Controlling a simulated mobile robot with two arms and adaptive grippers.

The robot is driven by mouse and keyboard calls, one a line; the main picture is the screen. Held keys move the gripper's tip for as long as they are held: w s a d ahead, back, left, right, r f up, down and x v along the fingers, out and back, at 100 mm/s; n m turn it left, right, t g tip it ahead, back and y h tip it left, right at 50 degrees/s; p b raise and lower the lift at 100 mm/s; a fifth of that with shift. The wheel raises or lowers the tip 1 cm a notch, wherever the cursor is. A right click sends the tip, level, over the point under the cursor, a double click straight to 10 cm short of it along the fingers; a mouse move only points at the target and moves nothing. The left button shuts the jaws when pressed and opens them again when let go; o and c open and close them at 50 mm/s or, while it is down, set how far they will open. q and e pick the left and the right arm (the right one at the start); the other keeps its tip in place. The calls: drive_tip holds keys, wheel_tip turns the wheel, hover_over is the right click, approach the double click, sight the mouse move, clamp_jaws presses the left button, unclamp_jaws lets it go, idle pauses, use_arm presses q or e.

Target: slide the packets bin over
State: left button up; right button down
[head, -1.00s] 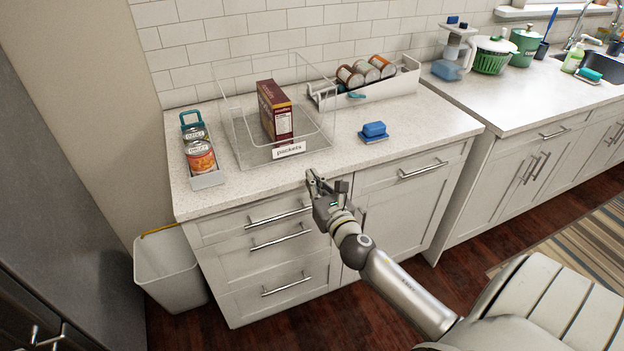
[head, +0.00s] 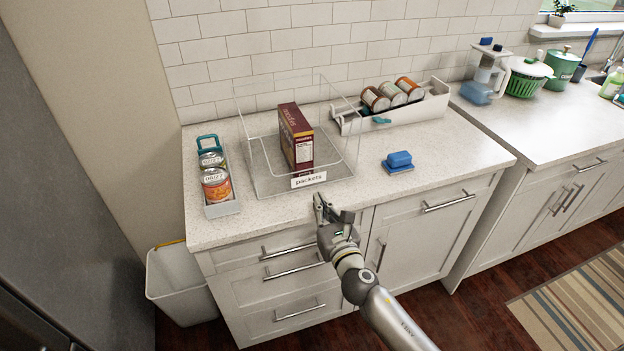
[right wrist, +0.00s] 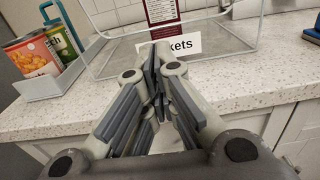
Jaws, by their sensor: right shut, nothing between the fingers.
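The clear packets bin (head: 345,168) stands on the counter with a white "packets" label on its front and a dark red box (head: 297,138) upright inside. In the right wrist view the bin (right wrist: 225,68) fills the upper middle, its label partly hidden behind my fingers. My right gripper (head: 324,203) is shut and empty, at the counter's front edge just in front of the bin's label side. In the right wrist view its fingertips (right wrist: 156,65) overlap the label; I cannot tell whether they touch the bin. My left gripper is not in view.
A narrow white tray (head: 222,210) with cans stands close to the bin's left. A white bin with cans lying in it (head: 418,115) is at the back right. A blue sponge (head: 398,160) lies to the right. Bare counter lies between the packets bin and the sponge.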

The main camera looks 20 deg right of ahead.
sight(306, 175)
drive_tip(key=w, duration=0.3)
drive_tip(key=shift+w, duration=0.35)
drive_tip(key=w, duration=0.4)
drive_tip(key=shift+w+a+f, duration=0.1)
drive_tip(key=shift+w, duration=0.7)
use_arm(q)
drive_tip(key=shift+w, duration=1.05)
use_arm(e)
drive_tip(key=shift+w, duration=0.1)
